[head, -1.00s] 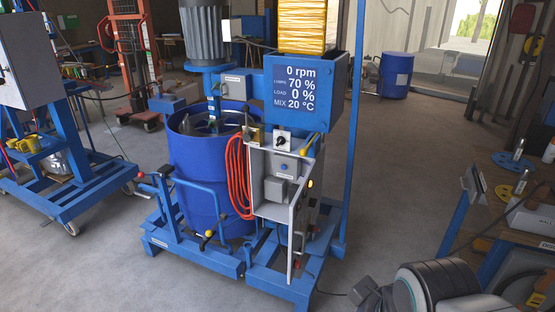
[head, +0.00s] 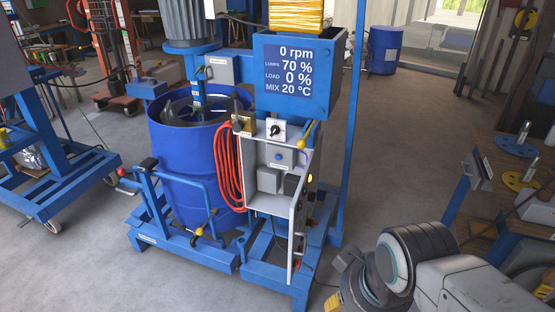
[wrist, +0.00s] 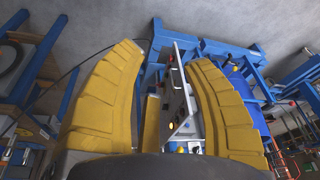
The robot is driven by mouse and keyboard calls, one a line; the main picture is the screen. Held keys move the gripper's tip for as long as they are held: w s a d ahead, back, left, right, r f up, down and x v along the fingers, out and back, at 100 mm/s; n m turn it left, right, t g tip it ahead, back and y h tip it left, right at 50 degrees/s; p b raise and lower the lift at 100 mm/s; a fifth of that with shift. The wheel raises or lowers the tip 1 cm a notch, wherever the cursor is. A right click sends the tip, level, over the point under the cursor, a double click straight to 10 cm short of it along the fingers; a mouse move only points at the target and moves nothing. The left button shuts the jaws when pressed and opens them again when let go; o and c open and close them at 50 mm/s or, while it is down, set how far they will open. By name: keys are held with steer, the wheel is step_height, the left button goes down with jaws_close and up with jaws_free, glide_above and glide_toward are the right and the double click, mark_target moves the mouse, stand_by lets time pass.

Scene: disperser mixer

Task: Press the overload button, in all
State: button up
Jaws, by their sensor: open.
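In the head view only a yellow bit of the gripper shows at the bottom edge.
A blue drum (head: 180,150) stands left of the panel, with an orange hose (head: 228,170) hanging between. A display (head: 290,72) above reads 0 rpm, load 0 %. A workbench (head: 480,165) stands at the right. Open floor (head: 400,180) lies between the bench and mixer.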

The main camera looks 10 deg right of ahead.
jaws_close()
stand_by(1.5)
